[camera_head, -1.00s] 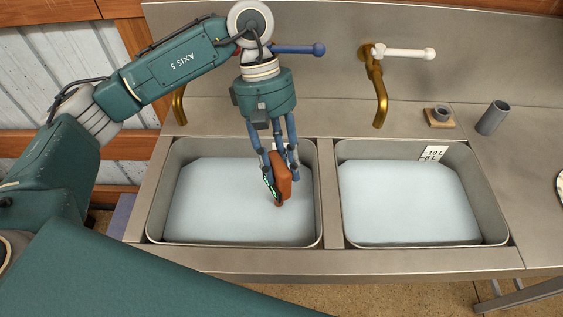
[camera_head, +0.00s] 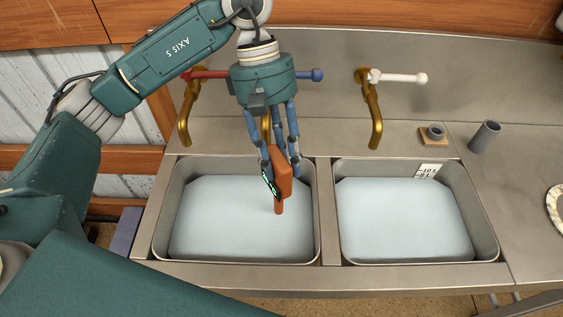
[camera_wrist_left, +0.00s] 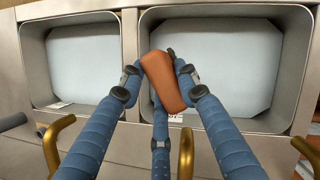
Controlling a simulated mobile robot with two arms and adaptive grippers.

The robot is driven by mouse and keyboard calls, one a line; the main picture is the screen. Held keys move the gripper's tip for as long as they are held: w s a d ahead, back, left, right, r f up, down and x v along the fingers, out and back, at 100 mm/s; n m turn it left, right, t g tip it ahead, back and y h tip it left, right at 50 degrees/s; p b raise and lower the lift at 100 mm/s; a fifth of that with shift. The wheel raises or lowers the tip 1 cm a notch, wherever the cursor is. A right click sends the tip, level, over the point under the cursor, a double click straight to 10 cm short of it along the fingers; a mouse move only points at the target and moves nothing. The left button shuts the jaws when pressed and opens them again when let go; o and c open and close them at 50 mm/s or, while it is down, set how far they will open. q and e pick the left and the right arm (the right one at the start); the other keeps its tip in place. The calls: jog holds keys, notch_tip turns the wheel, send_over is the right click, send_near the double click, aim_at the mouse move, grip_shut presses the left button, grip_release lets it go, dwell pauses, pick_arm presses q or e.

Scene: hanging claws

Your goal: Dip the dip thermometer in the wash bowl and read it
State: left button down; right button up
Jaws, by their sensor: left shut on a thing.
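My left gripper (camera_head: 281,168) is shut on the dip thermometer (camera_head: 283,182), an orange-brown block with a narrow stem pointing down and a green-lit dark face on its left side. It hangs over the left water-filled basin (camera_head: 175,240); I cannot tell whether the stem tip touches the water. In the left wrist view the thermometer (camera_wrist_left: 166,82) sits between the blue fingers, its lit face hidden. A second water-filled basin (camera_head: 488,240), with a white level label (camera_head: 426,171), is on the right. Which basin is the wash bowl is not marked. My right gripper is not in view.
A grey cup (camera_head: 484,137) and a small ring on a wooden block (camera_head: 433,134) are at right. The divider (camera_head: 327,215) separates the basins.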

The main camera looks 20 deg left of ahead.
pick_arm(q)
jog(key=shift+r+p, duration=2.4)
jog(key=shift+r, duration=2.9)
jog(key=shift+f, duration=0.1)
